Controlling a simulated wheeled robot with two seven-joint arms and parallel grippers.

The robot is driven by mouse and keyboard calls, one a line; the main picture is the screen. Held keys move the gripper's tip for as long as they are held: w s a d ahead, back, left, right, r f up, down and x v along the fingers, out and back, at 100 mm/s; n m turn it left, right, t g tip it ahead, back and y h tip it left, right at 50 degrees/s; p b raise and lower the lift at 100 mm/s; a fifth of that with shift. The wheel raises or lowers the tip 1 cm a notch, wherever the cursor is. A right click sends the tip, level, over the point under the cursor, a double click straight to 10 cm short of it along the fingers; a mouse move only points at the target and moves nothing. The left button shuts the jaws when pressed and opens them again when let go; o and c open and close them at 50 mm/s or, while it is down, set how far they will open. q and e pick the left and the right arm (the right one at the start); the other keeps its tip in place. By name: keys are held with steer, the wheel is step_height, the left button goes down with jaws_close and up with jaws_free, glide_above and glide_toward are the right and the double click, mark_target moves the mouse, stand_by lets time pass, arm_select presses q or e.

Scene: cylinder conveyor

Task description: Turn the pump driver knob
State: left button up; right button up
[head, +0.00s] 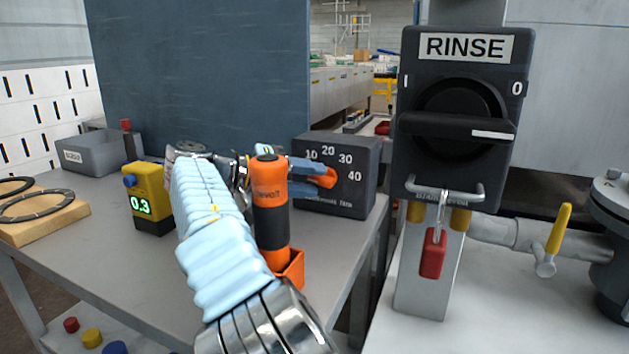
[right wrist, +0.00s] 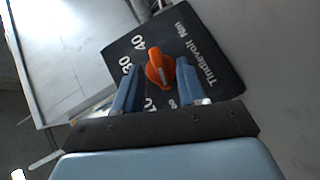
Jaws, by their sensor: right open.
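The orange knob (head: 325,179) sits on the front of a dark box (head: 362,166) with a white 10 to 40 scale, on the grey bench. In the right wrist view the knob (right wrist: 160,68) shows a pale pointer line. My right gripper (head: 313,173) reaches the knob from the left with blue fingers. It is open, with one fingertip on each side of the knob in the right wrist view (right wrist: 157,78). I cannot tell whether either finger touches it. The fingers hide part of the knob in the head view. My left gripper is out of view.
An orange and black driver (head: 270,205) stands in an orange holder (head: 290,268) close beside my right arm. A yellow gauge (head: 150,200) reading 0.3 and a grey bin (head: 94,153) are left. A RINSE switch (head: 457,115) with a red padlock (head: 433,253) stands right.

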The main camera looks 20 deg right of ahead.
jaws_close()
steer(key=shift+r+m+y, duration=0.2)
steer(key=shift+m+y, duration=0.1)
steer(key=shift+y, duration=0.1)
jaws_free()
